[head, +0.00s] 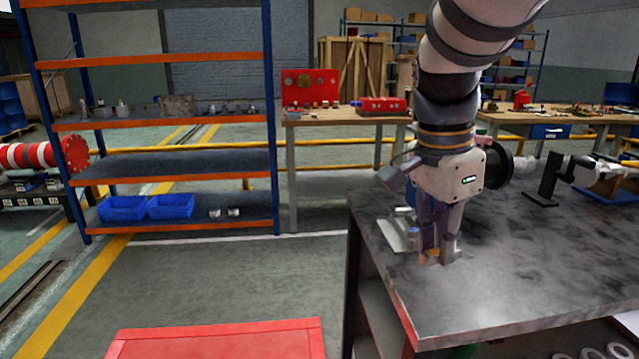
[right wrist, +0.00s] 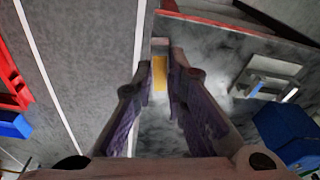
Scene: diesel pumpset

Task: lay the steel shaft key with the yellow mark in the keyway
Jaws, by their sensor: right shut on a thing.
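The steel shaft key with the yellow mark (right wrist: 160,72) is between the fingertips of my right gripper (right wrist: 160,90), its yellow face towards the wrist camera. In the head view my right gripper (head: 440,257) points down, low over the left part of the dark bench top (head: 520,270). I cannot tell whether the key touches the bench. A horizontal shaft (head: 526,164) shows behind and to the right of the gripper, partly hidden by it. I cannot make out the keyway. My left gripper is not in view.
A pale metal fixture (head: 400,234) stands on the bench just left of the gripper; it also shows in the right wrist view (right wrist: 268,78). A black stand (head: 547,180) is farther right. The front right of the bench is clear. An orange-and-blue shelf rack (head: 160,60) stands left.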

